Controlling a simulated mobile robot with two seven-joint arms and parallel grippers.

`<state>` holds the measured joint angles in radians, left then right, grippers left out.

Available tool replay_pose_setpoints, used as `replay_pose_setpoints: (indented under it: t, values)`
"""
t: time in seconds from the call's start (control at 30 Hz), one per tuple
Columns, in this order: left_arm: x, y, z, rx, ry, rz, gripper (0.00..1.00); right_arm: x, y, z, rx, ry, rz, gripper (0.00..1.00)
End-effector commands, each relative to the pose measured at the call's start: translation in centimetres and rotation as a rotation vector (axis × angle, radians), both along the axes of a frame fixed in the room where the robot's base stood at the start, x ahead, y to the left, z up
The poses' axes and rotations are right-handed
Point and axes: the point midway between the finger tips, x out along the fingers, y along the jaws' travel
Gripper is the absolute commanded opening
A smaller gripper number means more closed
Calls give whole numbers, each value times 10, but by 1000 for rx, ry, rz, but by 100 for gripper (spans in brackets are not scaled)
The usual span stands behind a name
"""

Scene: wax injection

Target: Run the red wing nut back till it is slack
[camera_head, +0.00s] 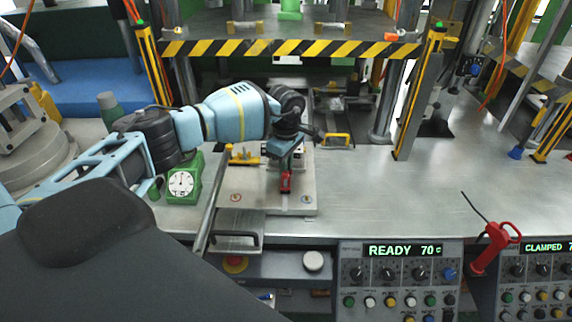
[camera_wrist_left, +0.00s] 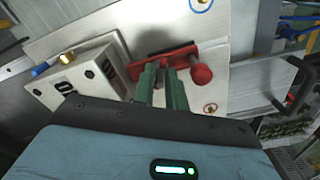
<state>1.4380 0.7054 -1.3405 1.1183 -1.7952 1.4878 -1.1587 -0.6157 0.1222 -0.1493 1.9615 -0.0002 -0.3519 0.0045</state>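The red wing nut (camera_head: 285,182) is a small red piece on the pale fixture plate (camera_head: 235,198) in the head view, below my left gripper (camera_head: 284,167). In the left wrist view, a red bar (camera_wrist_left: 183,53) and a rounded red knob (camera_wrist_left: 201,75) show on the plate. The two green fingers of my left gripper (camera_wrist_left: 163,68) reach down over the red parts, with a narrow gap between them. The fingers hide the middle of the red piece, so I cannot tell whether they grip it. My right gripper is not in view.
A green dial gauge (camera_head: 181,185) stands left of the plate. A yellow clamp (camera_head: 243,156) sits at the plate's back left. A striped bar (camera_head: 290,48) crosses above at the back. A control panel (camera_head: 400,275) reads READY 70.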

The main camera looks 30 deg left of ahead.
Motion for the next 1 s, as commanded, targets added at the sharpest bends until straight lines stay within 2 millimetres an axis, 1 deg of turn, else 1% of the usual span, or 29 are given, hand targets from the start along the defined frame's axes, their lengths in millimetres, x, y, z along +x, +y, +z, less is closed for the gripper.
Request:
replay_pose_setpoints:
  t: [0.27,0.47,0.67,1.0]
  values:
    - [0,0,0,0,0,13,0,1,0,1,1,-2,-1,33]
    - [0,0,1,-1,-1,85,0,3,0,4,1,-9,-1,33]
    - [1,0,2,-2,-2,228,0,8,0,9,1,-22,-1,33]
    - [1,0,3,-2,-4,548,0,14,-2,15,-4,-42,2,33]
